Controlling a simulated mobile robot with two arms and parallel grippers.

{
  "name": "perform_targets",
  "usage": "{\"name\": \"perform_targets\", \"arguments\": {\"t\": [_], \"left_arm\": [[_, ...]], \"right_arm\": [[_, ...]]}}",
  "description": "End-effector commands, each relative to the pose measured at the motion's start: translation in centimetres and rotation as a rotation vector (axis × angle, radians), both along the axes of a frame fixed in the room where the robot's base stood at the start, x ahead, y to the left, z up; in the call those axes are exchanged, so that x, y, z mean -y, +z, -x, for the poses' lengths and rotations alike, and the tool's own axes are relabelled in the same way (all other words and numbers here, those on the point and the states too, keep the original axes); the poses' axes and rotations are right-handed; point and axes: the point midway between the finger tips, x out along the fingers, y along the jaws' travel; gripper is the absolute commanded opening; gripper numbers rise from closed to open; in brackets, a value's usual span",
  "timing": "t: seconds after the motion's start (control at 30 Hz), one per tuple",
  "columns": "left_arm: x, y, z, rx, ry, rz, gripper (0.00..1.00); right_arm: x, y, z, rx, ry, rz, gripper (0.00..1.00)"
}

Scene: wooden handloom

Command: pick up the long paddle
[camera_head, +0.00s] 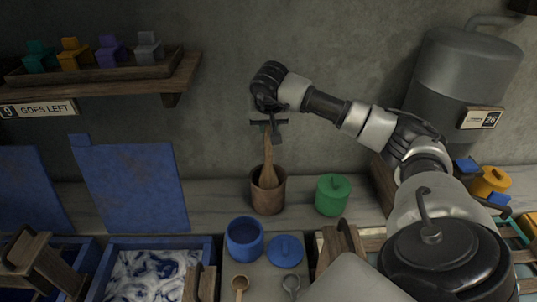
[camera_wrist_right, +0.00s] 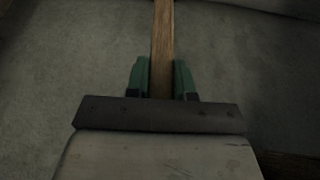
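The long paddle (camera_head: 268,160) is wooden. It stands slightly tilted in a brown round pot (camera_head: 268,196) on the back ledge, its lower end hidden inside. My right gripper (camera_head: 272,128) is over the pot at the paddle's upper end, pointing down. In the right wrist view, the paddle's handle (camera_wrist_right: 162,45) runs between the two green fingers of the right gripper (camera_wrist_right: 162,78). The fingers sit close against both sides of the handle, with no clear gap. My left gripper is not in view.
A blue pot (camera_head: 244,240) and a blue lid (camera_head: 286,251) are in front. A shelf (camera_head: 120,85) with coloured pieces hangs at upper left. A large grey tank (camera_head: 460,75) stands at right.

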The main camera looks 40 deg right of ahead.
Motion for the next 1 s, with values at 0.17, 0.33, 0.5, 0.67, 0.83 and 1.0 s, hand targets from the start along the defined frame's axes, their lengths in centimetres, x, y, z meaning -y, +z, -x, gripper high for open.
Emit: {"name": "perform_targets", "arguments": {"t": [0.17, 0.33, 0.5, 0.67, 0.83, 1.0], "left_arm": [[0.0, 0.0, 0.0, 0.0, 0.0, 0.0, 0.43], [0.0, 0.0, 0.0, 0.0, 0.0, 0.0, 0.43], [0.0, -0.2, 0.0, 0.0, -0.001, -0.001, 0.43], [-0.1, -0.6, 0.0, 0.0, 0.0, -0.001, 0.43], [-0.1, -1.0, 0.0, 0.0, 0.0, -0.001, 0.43], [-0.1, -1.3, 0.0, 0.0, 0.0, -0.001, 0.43]], "right_arm": [[0.0, 0.1, 0.0, 0.001, -0.001, 0.0, 0.0], [0.0, 0.1, 0.0, 0.001, -0.001, 0.0, 0.0], [0.0, 0.8, -0.1, 0.003, -0.001, 0.001, 0.0], [0.0, 2.6, -0.1, 0.006, -0.002, 0.0, 0.0], [0.0, 6.1, -0.1, 0.008, -0.001, -0.001, 0.0], [0.0, 10.0, -0.1, 0.007, 0.0, 0.0, 0.0]]}}
